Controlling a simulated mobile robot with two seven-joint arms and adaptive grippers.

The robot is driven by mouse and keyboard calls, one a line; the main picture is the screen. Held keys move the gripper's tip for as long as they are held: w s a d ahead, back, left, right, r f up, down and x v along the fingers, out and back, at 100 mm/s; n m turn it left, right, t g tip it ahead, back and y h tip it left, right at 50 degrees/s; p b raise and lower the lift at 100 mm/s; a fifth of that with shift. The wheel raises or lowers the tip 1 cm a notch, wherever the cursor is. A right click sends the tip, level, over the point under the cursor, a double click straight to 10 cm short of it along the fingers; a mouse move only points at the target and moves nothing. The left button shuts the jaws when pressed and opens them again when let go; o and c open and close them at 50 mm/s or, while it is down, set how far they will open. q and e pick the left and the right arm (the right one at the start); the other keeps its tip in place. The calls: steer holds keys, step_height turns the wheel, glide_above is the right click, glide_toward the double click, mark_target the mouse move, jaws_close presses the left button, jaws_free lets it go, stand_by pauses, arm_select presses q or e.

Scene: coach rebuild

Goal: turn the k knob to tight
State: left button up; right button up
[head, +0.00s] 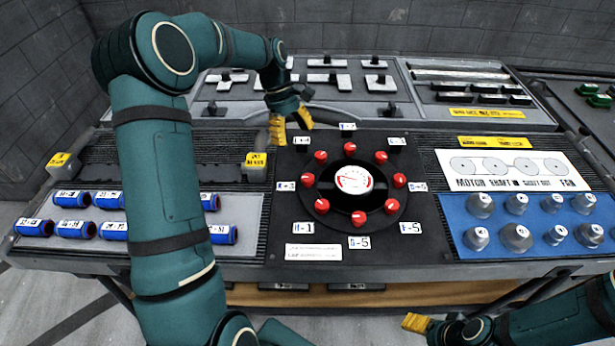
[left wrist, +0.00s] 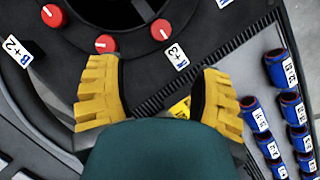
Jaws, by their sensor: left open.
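Several red knobs ring a round gauge (head: 353,180) on a dark panel (head: 270,225), each with a white mark and a nearby label. The letters are too small to tell surely which is k. The left-side knob (head: 306,180) has a label (head: 286,186) ending in 3; the left wrist view shows this knob (left wrist: 160,29) and label (left wrist: 177,56). My left gripper (head: 291,124) is open and empty above the panel's upper left edge, apart from the knobs. In the left wrist view its fingers (left wrist: 155,100) are spread. My right gripper (head: 415,322) shows only partly at bottom right.
Blue cylinders (head: 72,198) lie on the left tray, partly behind my left arm. Grey knobs (head: 516,237) stand on a blue plate at the right. A yellow-labelled block (head: 256,165) stands left of the ring. Slotted levers (head: 330,78) fill the back panel.

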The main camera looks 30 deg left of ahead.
mark_target(308, 177)
arm_select(q)
steer(key=b+x, duration=0.2)
steer(key=x, duration=1.1)
steer(key=shift+s+d+f+b, duration=0.1)
steer(key=shift+s+b, duration=0.05)
steer(key=shift+b, duration=0.15)
jaws_close()
